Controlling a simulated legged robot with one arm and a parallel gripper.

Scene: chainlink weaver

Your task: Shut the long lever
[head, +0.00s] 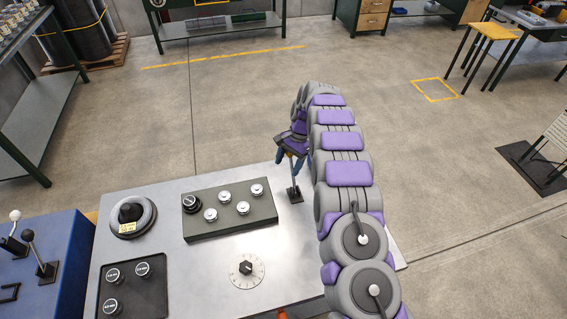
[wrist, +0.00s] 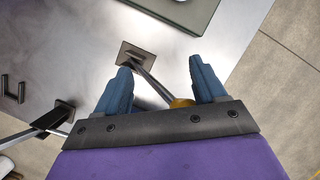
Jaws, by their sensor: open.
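The long lever (head: 291,178) stands at the far right part of the grey console, with a metal rod rising from a dark square base plate. In the wrist view its rod (wrist: 150,82) runs from the plate toward an orange-yellow knob (wrist: 182,102) between my fingers. My gripper (head: 287,155) is at the lever's upper end; it also shows in the wrist view (wrist: 163,85). Its two blue fingers are open, one on each side of the lever. I cannot tell whether either finger touches it. The gripper's body hides part of the knob.
A dark panel (head: 230,222) with several white buttons and a black knob sits left of the lever. A dial (head: 246,269) and a round black knob (head: 131,212) are on the console (head: 180,285). Another lever (wrist: 50,118) shows at left in the wrist view. Floor beyond is clear.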

